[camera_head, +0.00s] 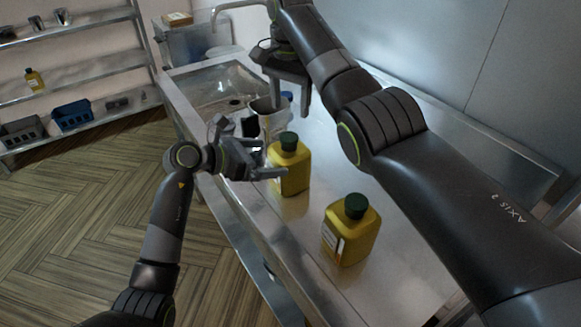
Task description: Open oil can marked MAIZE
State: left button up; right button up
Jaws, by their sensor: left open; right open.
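Two yellow oil cans with dark green caps stand upright on the steel counter (303,228). One oil can (293,177) is near the middle, and the other oil can (352,238) is nearer to me on the right. Both caps are on. Each has a pale label on its left side, but I cannot read which one is marked MAIZE. My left gripper (272,161) is open at the left side of the middle can, its fingers close to it; I cannot tell whether they touch. My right gripper (289,104) is open above the counter, behind the middle can.
A pale metal jug (268,116) stands behind the middle can, partly hidden by my grippers. A sink (222,88) is at the counter's far end. Wall shelves at left hold a small yellow bottle (35,82) and a blue crate (72,116).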

aim_at(289, 156)
pick_arm(q)
jog(key=x, duration=0.7)
jog(key=shift+w+d+f, duration=0.1)
jog(key=shift+d, duration=0.15)
pick_arm(e)
jog(key=shift+s+a, duration=0.1)
jog(key=shift+a, duration=0.05)
pick_arm(q)
jog(key=shift+c, duration=0.3)
